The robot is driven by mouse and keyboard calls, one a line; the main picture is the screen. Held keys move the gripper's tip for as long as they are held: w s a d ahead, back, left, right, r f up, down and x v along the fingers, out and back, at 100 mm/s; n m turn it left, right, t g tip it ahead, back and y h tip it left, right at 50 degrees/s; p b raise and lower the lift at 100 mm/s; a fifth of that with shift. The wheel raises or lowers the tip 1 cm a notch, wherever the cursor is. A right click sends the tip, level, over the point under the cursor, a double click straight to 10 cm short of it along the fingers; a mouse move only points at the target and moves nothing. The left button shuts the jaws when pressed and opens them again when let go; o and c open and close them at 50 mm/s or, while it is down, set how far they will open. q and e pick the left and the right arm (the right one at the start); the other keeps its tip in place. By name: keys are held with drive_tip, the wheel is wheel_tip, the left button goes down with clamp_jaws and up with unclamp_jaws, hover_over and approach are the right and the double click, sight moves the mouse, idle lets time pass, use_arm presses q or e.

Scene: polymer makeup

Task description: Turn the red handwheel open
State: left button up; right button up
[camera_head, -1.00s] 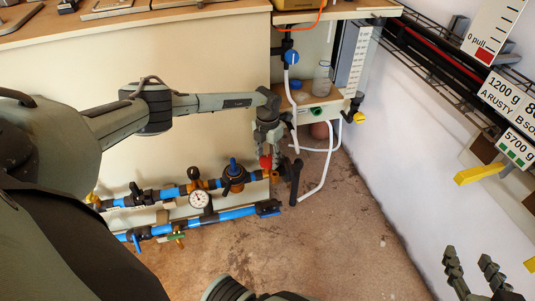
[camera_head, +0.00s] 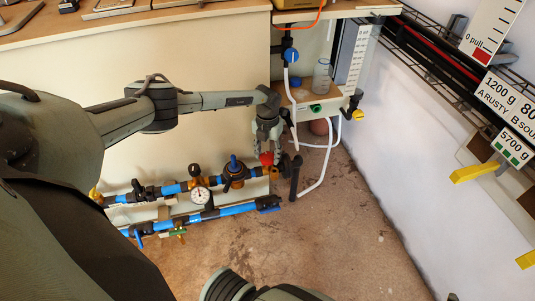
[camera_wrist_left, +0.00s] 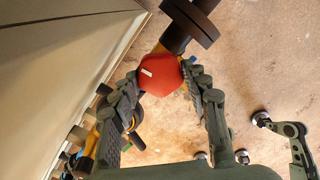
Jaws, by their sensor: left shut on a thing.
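The red handwheel (camera_head: 266,159) sits at the right end of the upper blue pipe in the head view. In the left wrist view the red handwheel (camera_wrist_left: 160,76) is a rounded red knob with a small white mark, in front of a dark fitting. My left gripper (camera_head: 268,152) reaches down to it from above. In the wrist view the left gripper (camera_wrist_left: 161,82) has one finger on each side of the knob, shut on it. Of my right gripper only a small tip (camera_head: 453,297) shows at the bottom edge of the head view.
A dark vertical handle (camera_head: 295,177) and white hose (camera_head: 325,165) stand close right of the gripper. A shelf (camera_head: 335,102) is above. The floor in front is clear.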

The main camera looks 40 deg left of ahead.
sight(268, 156)
use_arm(q)
drive_tip(key=o, duration=1.1)
drive_tip(key=shift+o, duration=0.2)
drive_tip(key=shift+r, duration=0.1)
wheel_tip(268, 156, up, 12)
